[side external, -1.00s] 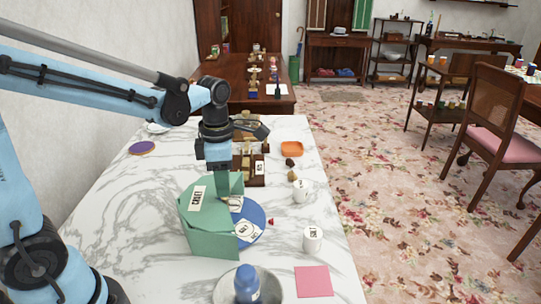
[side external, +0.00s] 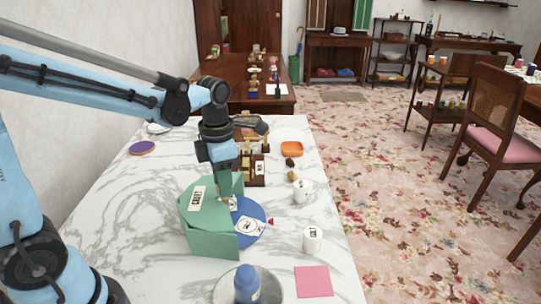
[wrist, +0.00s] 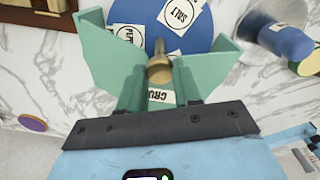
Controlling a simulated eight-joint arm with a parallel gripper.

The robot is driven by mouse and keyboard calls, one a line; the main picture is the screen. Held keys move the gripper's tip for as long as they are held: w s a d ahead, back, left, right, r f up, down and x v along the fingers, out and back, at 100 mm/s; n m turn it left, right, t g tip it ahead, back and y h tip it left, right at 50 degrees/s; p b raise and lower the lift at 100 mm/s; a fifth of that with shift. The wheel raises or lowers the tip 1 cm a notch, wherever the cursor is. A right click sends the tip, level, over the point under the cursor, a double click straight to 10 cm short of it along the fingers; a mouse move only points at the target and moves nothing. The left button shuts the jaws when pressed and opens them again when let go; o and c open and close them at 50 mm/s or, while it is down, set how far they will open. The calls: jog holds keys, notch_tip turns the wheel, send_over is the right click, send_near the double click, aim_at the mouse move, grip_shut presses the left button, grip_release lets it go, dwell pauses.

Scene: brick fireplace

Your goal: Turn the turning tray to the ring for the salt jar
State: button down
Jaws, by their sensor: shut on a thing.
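The turning tray is a blue disc (side external: 243,212) lying partly under a green angular cover (side external: 208,238) labelled "CRUET" on the marble counter. White labels lie on the disc; in the wrist view one reads SALT (wrist: 180,16), and another (wrist: 130,34) is partly cut off by the cover. My gripper (wrist: 159,74) reaches into the open side of the cover and is shut on a wooden peg (wrist: 159,50) standing on the tray. In the side view the peg is mostly hidden. A small red marker (side external: 270,221) sits just right of the disc.
Two white labelled jars (side external: 303,191) (side external: 312,240) stand right of the tray; their lettering is too small to read. A blue bottle-like object (side external: 247,284) stands in a grey dish at the front. A pink square (side external: 314,281) and an orange dish (side external: 292,149) lie nearby.

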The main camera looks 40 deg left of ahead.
jog(key=shift+n, duration=1.6)
jog(key=c, duration=0.8)
grip_release()
notch_tip(320, 180, up, 12)
jog(key=shift+r, duration=0.1)
